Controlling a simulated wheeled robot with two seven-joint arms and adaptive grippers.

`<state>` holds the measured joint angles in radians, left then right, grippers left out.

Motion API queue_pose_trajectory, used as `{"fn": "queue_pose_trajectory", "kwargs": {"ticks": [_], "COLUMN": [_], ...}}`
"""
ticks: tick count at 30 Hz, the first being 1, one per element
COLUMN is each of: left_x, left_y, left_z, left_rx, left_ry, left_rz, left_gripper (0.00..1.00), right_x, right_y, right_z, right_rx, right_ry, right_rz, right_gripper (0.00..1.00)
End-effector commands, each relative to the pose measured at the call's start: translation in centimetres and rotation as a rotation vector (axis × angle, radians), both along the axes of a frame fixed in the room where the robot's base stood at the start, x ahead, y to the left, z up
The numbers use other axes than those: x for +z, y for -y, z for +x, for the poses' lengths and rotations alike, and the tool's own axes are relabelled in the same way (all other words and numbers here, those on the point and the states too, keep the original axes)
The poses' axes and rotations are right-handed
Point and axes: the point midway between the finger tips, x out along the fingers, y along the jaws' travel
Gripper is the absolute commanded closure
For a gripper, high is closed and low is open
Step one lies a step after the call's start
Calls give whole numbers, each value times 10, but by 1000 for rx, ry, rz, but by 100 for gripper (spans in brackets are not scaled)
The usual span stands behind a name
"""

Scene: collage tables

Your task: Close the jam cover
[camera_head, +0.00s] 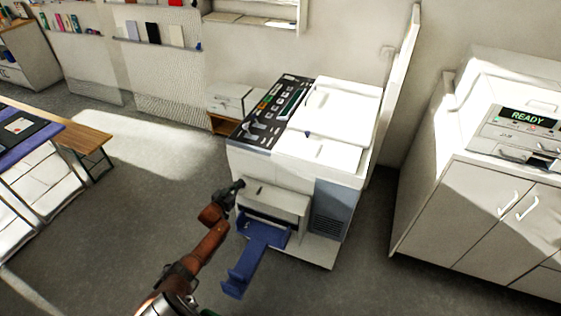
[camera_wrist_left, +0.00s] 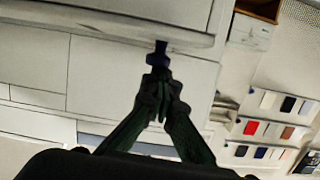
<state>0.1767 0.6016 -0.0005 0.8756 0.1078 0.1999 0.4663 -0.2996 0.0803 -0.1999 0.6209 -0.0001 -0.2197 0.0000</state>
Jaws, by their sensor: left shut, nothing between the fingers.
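The copier (camera_head: 345,170) is a white machine with a dark control panel on top. A white panel (camera_head: 280,200) juts out from its front and looks like the jam cover; I cannot tell exactly how far it stands open. My left gripper (camera_head: 239,186) is shut and empty at the upper left corner of this panel. In the left wrist view my left gripper (camera_wrist_left: 161,82) has its fingertips together by a small dark blue part (camera_wrist_left: 161,50) against white panels. Whether they touch is unclear. My right gripper is out of view.
A blue tray (camera_head: 240,272) sticks out below the white panel, close to my left forearm. A white cabinet (camera_head: 470,215) with a machine reading READY (camera_head: 527,117) stands at right. A wooden-edged table (camera_head: 85,140) is at left. Grey floor lies clear between.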

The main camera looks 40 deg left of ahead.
Motion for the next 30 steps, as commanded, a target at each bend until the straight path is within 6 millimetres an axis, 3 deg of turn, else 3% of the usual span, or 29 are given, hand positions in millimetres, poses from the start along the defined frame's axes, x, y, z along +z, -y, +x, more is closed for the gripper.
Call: {"fn": "queue_pose_trajectory", "kwargs": {"ticks": [1,5,8,15,24,30], "left_x": [-13,-9,1,48,58,66], "left_y": [1,1,1,2,16,21], "left_z": [-6,-6,-6,-1,-61,-85], "left_rx": [5,4,4,-3,-4,-4], "left_ry": [-21,-22,-20,-4,-2,1], "left_rz": [-5,-5,-5,-1,-1,1], "left_gripper": [100,100,100,100,100,100], "right_x": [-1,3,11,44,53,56], "right_y": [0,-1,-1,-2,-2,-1], "right_z": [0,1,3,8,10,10], "right_rx": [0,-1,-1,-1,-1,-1], "right_ry": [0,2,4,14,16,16], "right_rz": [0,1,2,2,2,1], "right_gripper": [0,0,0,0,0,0]}}
